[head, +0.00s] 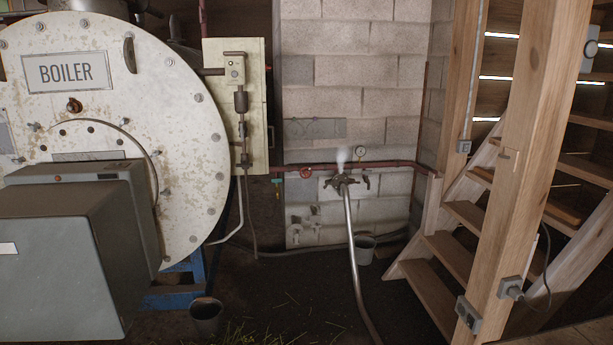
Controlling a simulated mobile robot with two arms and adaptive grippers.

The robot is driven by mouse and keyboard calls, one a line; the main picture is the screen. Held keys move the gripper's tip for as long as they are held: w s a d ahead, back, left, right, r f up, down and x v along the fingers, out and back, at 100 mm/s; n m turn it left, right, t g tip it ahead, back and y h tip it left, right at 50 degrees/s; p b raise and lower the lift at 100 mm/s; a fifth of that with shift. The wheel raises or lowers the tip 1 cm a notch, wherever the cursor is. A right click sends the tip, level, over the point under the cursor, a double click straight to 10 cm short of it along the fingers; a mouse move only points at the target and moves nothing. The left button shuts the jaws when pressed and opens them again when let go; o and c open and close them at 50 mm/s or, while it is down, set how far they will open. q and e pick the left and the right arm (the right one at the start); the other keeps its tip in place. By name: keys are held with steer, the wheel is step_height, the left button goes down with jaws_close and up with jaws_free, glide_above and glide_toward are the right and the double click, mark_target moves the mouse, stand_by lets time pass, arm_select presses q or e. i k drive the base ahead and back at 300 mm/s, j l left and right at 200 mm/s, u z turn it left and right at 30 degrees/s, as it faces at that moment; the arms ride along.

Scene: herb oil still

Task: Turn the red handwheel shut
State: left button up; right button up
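A small red handwheel (306,172) sits on the dark red pipe (395,163) that runs along the block wall, left of a pipe fitting. The fitting (342,182) joins a grey hose (354,250) that hangs to the floor. A white puff like steam (341,157) rises just above the fitting. I cannot tell from here how far the handwheel is turned. Neither of my grippers shows in the head view.
A large white boiler (190,140) and a grey box (60,265) fill the left. Wooden stairs (455,260) and a post (520,160) stand at the right. Buckets (205,318) (365,248) stand on the floor. Dark floor lies open in the middle, crossed by the hose.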

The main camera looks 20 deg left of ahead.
mark_target(305, 172)
steer(key=i+j+u, duration=0.15)
steer(key=i+u, duration=0.2)
steer(key=i, duration=0.55)
